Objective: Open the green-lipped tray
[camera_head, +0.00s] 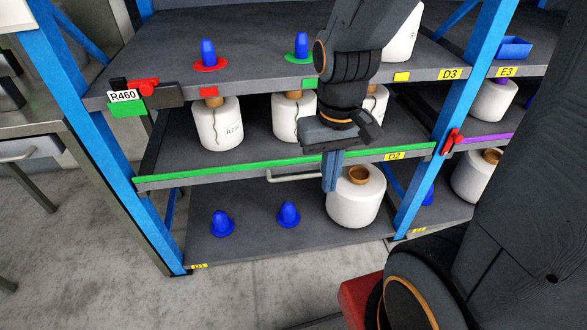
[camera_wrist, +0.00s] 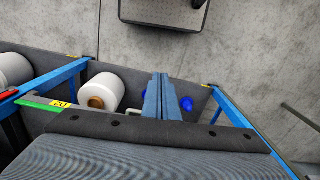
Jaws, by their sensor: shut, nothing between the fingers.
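The green-lipped tray (camera_head: 220,169) is the middle shelf level, labelled D2, and carries white yarn bobbins. A pale bar handle (camera_head: 290,178) hangs on its front below the green lip. My gripper (camera_head: 330,186) points down at the front of the tray, by the handle's right end. Its blue-grey fingers are shut with nothing between them. I cannot tell whether they touch the handle. In the wrist view the fingers (camera_wrist: 160,98) stand beside a piece of the handle (camera_wrist: 132,112). The green lip (camera_wrist: 42,104) shows at the left there.
A white bobbin (camera_head: 356,200) stands on the lower shelf behind the fingers, near blue cones (camera_head: 288,214). Blue rack posts (camera_head: 105,150) flank the tray. A red clamp (camera_head: 452,142) sits on the right post. The grey floor (camera_head: 90,250) in front is clear.

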